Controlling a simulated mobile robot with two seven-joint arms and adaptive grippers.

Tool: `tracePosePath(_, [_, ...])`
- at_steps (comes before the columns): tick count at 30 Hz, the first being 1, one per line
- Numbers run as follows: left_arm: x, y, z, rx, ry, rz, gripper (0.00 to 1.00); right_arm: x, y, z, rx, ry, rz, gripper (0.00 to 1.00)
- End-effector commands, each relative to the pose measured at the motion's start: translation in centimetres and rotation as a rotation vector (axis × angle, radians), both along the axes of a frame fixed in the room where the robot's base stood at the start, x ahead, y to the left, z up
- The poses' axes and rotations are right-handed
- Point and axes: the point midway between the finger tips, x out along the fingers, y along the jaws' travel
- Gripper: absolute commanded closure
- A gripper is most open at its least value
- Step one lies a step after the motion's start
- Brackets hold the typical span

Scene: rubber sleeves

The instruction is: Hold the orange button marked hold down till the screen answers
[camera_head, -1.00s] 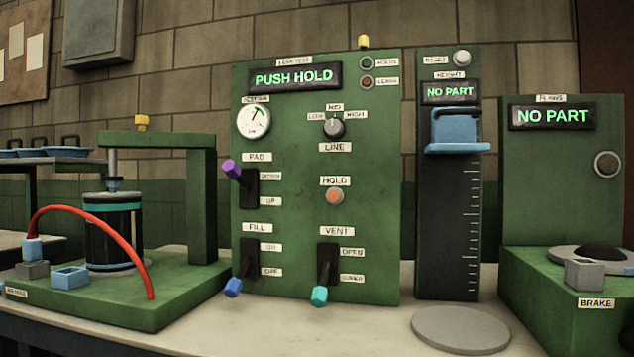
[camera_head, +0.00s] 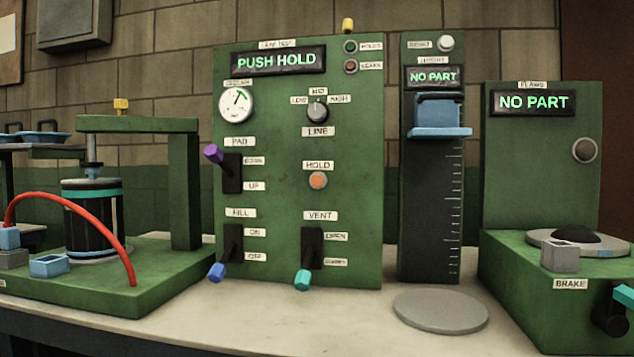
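The orange button (camera_head: 318,180) sits in a grey ring under the HOLD label (camera_head: 318,165) on the green leak test panel (camera_head: 365,220). Nothing touches it. The panel's screen (camera_head: 278,61) reads PUSH HOLD in green letters. The two lamps beside HOLDS (camera_head: 351,47) and LEAKS (camera_head: 351,66) look dark green and dull red. Neither of my grippers shows in the head view.
On the panel are a purple-tipped PAD lever (camera_head: 213,153), a blue-tipped FILL lever (camera_head: 216,272) and a teal-tipped VENT lever (camera_head: 303,280). A press with a red hose (camera_head: 115,240) stands left. A height gauge (camera_head: 430,210) and a brake station (camera_head: 540,300) stand right.

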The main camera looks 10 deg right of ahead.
Motion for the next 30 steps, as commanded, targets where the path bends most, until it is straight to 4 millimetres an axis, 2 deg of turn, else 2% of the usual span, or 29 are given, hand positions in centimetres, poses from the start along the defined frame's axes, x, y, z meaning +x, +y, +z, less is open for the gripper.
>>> tracePosePath(1, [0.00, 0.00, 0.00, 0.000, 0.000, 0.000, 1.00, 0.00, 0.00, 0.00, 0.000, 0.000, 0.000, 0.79])
tracePosePath(6, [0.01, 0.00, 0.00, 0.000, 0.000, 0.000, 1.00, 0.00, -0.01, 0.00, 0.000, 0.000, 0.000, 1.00])
tracePosePath(30, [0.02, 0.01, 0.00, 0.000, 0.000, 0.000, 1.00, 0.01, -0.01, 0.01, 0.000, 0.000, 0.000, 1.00])
